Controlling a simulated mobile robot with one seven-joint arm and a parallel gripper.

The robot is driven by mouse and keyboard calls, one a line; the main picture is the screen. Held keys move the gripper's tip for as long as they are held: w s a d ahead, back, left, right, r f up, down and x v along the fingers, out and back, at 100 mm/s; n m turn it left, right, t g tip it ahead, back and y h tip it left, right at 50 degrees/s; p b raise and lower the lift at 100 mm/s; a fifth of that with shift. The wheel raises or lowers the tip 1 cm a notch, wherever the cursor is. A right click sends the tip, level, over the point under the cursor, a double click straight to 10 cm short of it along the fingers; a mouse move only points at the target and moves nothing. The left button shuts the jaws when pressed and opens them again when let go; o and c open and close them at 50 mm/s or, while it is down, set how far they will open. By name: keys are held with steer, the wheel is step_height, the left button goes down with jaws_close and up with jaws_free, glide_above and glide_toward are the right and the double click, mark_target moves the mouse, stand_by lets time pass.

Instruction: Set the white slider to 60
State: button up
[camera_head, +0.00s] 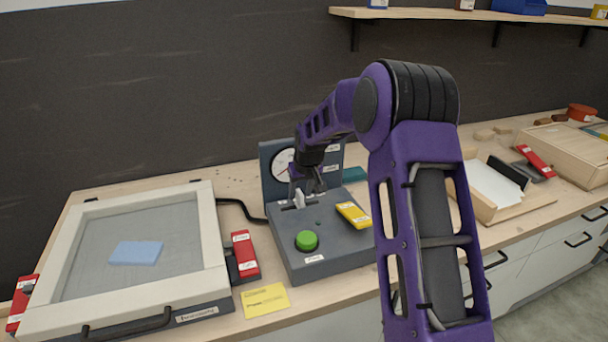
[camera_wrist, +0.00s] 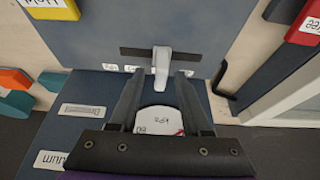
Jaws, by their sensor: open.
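The white slider (camera_head: 300,199) stands in a slot on the top of a dark grey control box (camera_head: 335,254). In the wrist view the white slider (camera_wrist: 162,62) sits near the middle of its dark slot (camera_wrist: 190,56). My gripper (camera_head: 313,190) is right by the slider from above. In the wrist view my gripper (camera_wrist: 158,80) is open, with one finger on each side of the slider's near end; I see no clear contact. A round white gauge (camera_head: 283,165) is on the box's upright back panel, partly hidden by my arm. Its reading and the slider's scale numbers are not legible.
A green button (camera_head: 306,240) and a yellow labelled handle (camera_head: 353,214) are on the box. A framed screen (camera_head: 200,230) with a blue block stands left, beside a red handle (camera_head: 245,254). A yellow card (camera_head: 265,300) lies in front. A wooden tray (camera_head: 515,205) is to the right.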

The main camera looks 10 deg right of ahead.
steer(key=v, duration=1.6)
steer(key=shift+r, duration=0.2)
